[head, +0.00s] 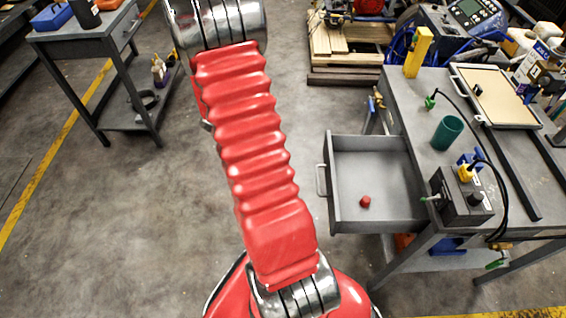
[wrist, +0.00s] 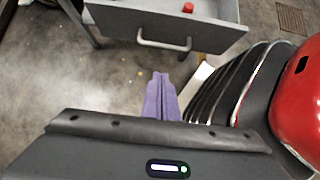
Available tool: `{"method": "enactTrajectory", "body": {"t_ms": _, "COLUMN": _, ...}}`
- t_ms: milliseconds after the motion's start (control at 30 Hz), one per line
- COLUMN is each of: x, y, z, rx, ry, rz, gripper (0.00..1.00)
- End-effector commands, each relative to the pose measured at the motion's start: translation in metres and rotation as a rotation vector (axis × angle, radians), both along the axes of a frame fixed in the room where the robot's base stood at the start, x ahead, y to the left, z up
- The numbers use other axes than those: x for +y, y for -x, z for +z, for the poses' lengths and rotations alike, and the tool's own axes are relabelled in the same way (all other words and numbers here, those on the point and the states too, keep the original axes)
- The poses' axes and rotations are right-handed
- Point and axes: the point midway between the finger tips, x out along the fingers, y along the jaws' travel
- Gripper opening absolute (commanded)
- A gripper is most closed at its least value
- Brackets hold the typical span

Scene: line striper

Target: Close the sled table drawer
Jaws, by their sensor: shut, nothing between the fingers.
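The sled table drawer (head: 345,190) is pulled out to the left of the grey sled table (head: 520,185) in the head view. Its handle (head: 321,180) is on the left-facing front panel. A small red object (head: 366,202) lies inside the drawer. In the wrist view the drawer front (wrist: 135,22) and its handle (wrist: 164,43) show at the top, with the red object (wrist: 188,8) behind. My gripper (wrist: 160,80) shows its purple fingers shut and empty, below the handle in that picture and apart from it. My gripper is not visible in the head view.
On the table stand a green cup (head: 447,132), a black control box (head: 462,197) with cables and a yellow block (head: 418,52). A second grey table (head: 85,45) stands at the upper left. Bare floor (head: 130,220) lies left of the drawer.

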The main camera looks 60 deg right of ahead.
Motion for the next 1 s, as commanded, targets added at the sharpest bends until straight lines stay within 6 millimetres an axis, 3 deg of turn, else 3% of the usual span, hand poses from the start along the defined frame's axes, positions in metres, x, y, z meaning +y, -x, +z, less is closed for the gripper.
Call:
{"method": "enactTrajectory", "body": {"t_ms": 500, "x": -0.025, "y": 0.044, "z": -0.063, "rx": 0.003, "ry": -0.003, "rz": -0.002, "gripper": 0.0}}
{"method": "enactTrajectory", "body": {"t_ms": 733, "x": -0.04, "y": 0.067, "z": -0.066, "rx": -0.001, "ry": 0.0, "rz": -0.002, "gripper": 0.0}}
{"method": "enactTrajectory", "body": {"t_ms": 1000, "x": -0.045, "y": 0.075, "z": -0.068, "rx": 0.0, "ry": 0.0, "rz": 0.0, "gripper": 0.0}}
